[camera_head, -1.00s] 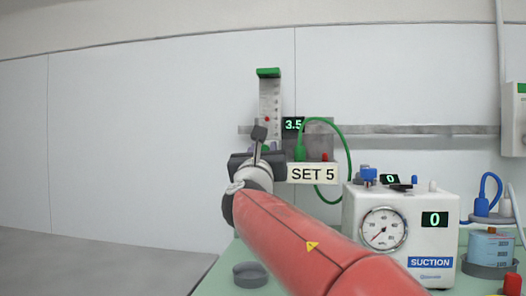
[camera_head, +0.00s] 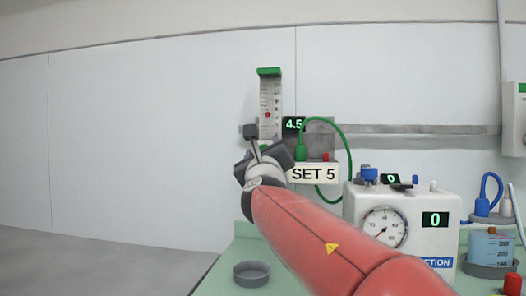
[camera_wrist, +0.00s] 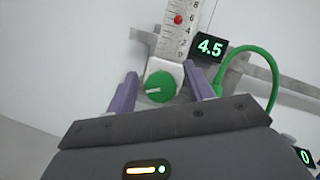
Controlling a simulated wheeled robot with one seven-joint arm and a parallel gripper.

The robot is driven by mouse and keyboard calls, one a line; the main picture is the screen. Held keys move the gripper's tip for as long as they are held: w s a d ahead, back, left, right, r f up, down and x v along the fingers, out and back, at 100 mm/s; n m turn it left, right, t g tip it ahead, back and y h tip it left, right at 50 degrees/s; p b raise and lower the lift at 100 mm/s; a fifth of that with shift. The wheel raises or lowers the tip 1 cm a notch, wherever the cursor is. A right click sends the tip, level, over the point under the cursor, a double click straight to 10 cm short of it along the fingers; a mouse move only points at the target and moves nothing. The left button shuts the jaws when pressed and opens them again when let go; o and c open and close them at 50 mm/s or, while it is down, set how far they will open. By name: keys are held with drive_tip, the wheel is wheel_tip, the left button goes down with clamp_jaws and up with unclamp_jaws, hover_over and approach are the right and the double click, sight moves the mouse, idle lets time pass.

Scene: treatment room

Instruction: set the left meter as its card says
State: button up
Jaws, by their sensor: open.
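The left meter (camera_head: 270,97) is a clear flow tube with a scale, a green top and a red ball, mounted on the wall rail. Its display (camera_head: 293,124) reads 4.5. The card (camera_head: 313,173) below it says SET 5. In the wrist view the green knob (camera_wrist: 159,87) with a white mark sits at the foot of the meter (camera_wrist: 178,30). My gripper (camera_wrist: 163,90) is open, with its purple fingers on either side of the knob. I cannot tell whether they touch it. In the head view my gripper (camera_head: 256,150) hides most of the knob.
A green hose (camera_head: 345,150) loops to the right of the meter. A suction unit (camera_head: 405,215) with a gauge and displays reading 0 stands to the right. A grey round dish (camera_head: 251,273) lies on the green surface. The wall at left is clear.

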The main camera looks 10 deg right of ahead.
drive_tip(key=shift+s, duration=0.1)
drive_tip(key=b+v, duration=0.1)
drive_tip(key=v, duration=0.6)
drive_tip(key=shift+s+f+b, duration=0.15)
drive_tip(key=shift+s+b, duration=0.15)
drive_tip(key=shift+b, duration=0.05)
idle(1.8)
drive_tip(key=w+m+h+b, duration=0.1)
drive_tip(key=w+m, duration=0.1)
drive_tip(key=w+d+r+m+h+b, duration=0.1)
drive_tip(key=w+m, duration=0.1)
drive_tip(key=m, duration=0.1)
drive_tip(key=w+r+m+h+b, duration=0.1)
drive_tip(key=w+m+h, duration=0.1)
drive_tip(key=w+m, duration=0.1)
drive_tip(key=shift+w+d+r+g, duration=0.15)
drive_tip(key=shift+d+g, duration=0.1)
drive_tip(key=shift+g, duration=0.15)
